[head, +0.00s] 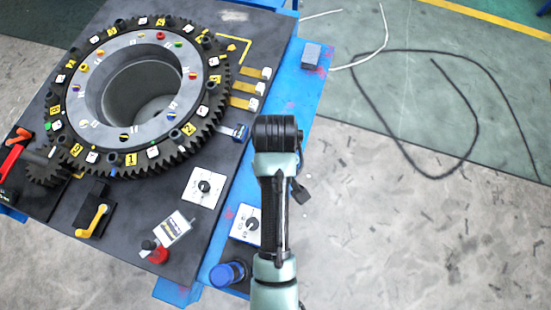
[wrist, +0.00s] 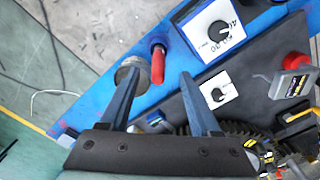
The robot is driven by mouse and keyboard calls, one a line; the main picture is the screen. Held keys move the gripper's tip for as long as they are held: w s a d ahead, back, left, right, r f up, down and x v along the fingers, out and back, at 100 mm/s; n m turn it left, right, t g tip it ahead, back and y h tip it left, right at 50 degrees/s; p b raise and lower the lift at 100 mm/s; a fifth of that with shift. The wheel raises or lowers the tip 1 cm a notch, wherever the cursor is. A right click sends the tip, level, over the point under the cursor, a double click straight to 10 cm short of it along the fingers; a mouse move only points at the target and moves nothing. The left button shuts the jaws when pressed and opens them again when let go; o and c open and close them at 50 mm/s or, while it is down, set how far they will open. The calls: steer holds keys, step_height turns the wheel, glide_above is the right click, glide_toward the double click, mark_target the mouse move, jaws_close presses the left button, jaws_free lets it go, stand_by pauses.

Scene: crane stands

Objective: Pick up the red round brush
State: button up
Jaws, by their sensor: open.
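In the wrist view a red, rounded, upright-looking piece (wrist: 158,62), which looks like the red round brush, shows on the blue strip between my fingertips. A grey round piece (wrist: 130,67) is beside it, partly behind the left finger; I cannot tell whether they are joined. My gripper (wrist: 160,72) is open and empty, fingers on either side of the red piece in the picture; the gap in height is unclear. In the head view my own arm hides this spot. Another red round thing (head: 158,256) with a dark top stands on the black plate, also in the wrist view (wrist: 296,62).
A large toothed ring (head: 140,95) fills much of the black plate. Dial boxes (head: 245,223) (head: 203,186), a white device (head: 172,228), a yellow handle (head: 98,218) and a blue cup (head: 227,273) stand nearby. A grey block (head: 311,55) is farther along. Cables lie on the floor at right.

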steer(key=shift+w+f+p, duration=0.2)
steer(key=shift+f+p, duration=0.65)
steer(key=shift+f, duration=2)
jaws_close()
